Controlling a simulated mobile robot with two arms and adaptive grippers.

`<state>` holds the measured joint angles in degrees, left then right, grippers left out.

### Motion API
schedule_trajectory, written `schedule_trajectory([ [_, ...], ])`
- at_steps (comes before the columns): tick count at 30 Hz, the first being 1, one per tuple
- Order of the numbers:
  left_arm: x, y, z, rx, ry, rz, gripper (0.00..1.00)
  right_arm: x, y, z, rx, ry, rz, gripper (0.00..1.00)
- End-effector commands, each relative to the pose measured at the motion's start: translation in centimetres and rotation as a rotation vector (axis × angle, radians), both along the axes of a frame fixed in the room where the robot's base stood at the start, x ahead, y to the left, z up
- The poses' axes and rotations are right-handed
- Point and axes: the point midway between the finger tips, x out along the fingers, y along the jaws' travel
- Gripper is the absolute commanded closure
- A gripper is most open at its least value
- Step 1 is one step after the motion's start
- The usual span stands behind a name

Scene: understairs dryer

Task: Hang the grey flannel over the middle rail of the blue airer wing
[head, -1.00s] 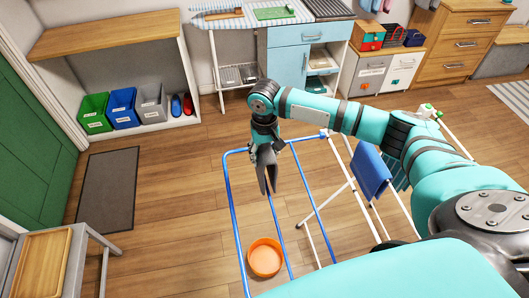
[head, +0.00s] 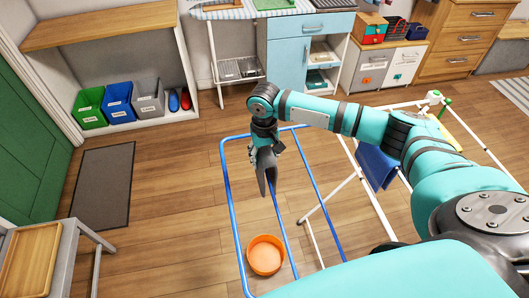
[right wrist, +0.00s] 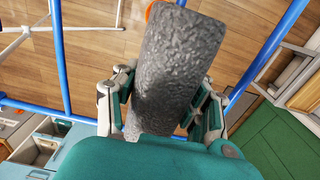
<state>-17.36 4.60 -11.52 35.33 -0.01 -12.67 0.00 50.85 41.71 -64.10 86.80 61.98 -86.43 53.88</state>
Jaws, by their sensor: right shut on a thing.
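The grey flannel (head: 267,172) hangs folded from my right gripper (head: 265,146), which is shut on it. In the right wrist view the flannel (right wrist: 176,70) is a long dark grey fold between the fingers (right wrist: 163,105). The blue airer wing (head: 232,215) stands below, with blue side rails and a middle rail (head: 284,228). In the head view the flannel's lower end lines up with the far part of the middle rail. I cannot tell whether they touch. The flannel hides the middle rail in the wrist view. My left gripper is out of view.
An orange bowl (head: 265,255) sits on the floor below the wing. The white airer frame (head: 345,184) stands to the right with a blue cloth (head: 377,167) on it. A wooden tray (head: 30,262) rests on a bench at the lower left. Open floor lies left of the wing.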

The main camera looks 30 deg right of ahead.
Motion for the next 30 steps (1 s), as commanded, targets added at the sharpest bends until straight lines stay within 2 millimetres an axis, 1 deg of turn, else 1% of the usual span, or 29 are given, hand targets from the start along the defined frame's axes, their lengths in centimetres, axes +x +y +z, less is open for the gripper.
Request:
schedule_trajectory([
  [1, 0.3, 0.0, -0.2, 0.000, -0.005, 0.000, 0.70, 0.0, 0.0, -0.6, 0.001, 0.000, -0.001, 0.90],
  [6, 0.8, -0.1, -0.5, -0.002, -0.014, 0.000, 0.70, 0.0, 0.1, -2.4, 0.001, 0.001, -0.001, 0.90],
  [12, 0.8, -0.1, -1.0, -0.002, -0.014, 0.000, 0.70, 0.0, 0.0, -4.4, 0.001, 0.000, -0.001, 0.90],
  [18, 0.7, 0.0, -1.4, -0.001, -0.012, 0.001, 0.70, 0.0, 0.1, -5.8, 0.001, 0.000, -0.001, 0.90],
  [24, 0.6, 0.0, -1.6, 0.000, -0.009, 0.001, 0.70, 0.1, 0.0, -6.4, 0.001, -0.002, -0.001, 0.90],
  [30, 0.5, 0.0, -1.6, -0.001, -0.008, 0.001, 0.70, 0.1, 0.0, -6.5, 0.001, -0.002, 0.000, 0.90],
])
